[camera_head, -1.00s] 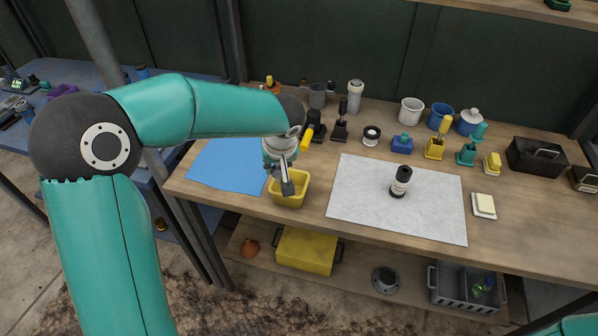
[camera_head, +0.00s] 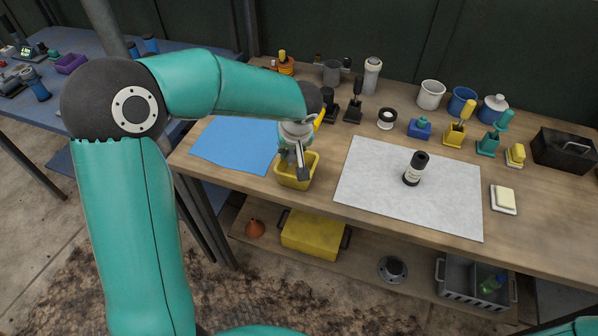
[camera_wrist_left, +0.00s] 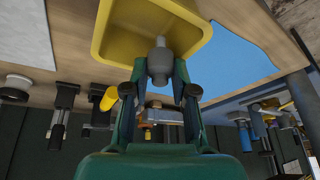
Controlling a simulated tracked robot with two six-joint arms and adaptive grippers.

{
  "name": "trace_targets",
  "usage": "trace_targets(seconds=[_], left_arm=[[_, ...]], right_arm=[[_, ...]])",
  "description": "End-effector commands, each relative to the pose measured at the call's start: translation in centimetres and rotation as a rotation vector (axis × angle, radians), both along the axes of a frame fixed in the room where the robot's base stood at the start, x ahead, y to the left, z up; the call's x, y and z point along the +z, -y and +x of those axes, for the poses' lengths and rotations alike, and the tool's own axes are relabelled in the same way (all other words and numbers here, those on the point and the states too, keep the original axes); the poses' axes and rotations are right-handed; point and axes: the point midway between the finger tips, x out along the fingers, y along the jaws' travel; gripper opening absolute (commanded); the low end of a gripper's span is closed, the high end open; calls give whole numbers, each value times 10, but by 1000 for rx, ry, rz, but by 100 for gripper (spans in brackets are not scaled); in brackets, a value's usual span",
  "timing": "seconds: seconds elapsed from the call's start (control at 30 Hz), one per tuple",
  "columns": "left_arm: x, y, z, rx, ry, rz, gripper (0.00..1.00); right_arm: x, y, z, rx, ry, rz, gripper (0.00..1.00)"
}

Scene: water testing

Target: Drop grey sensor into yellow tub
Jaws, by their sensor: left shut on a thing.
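The yellow tub (camera_head: 284,179) stands on the bench near its front edge, beside the blue mat. My left gripper (camera_head: 302,171) reaches down over the tub. In the left wrist view, the left gripper (camera_wrist_left: 160,82) is shut on the grey sensor (camera_wrist_left: 160,62), a small rounded grey piece with a narrower end. The sensor's narrow end points at the inside of the yellow tub (camera_wrist_left: 108,40). How far it is above the tub floor is hard to tell. In the head view the gripper mostly hides the sensor. My right gripper is not in view.
A blue mat (camera_head: 236,145) lies left of the tub. Several cups, stands and tools line the back of the bench. A yellow case (camera_head: 313,234) sits on the lower shelf.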

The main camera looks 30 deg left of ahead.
Motion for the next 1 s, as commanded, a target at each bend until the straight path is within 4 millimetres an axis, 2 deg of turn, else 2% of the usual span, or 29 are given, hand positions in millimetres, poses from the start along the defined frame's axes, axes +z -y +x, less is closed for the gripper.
trace_targets(seconds=[0.23, 0.27, 0.43, 0.77, 0.87, 1.0], left_arm=[[-1, 0, 0, 0, 1, -1, 0], [-1, 0, 0, 0, 1, -1, 28], [-1, 0, 0, 1, 0, 0, 55], [0, 0, 0, 1, 1, 0, 55], [6, 2, -1, -1, 3, 1, 55], [23, 7, -5, 0, 6, -1, 55]], right_arm=[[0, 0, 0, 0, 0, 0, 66], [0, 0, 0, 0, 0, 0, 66], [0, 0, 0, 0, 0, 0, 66], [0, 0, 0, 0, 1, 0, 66], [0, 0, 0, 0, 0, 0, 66], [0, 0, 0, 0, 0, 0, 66]])
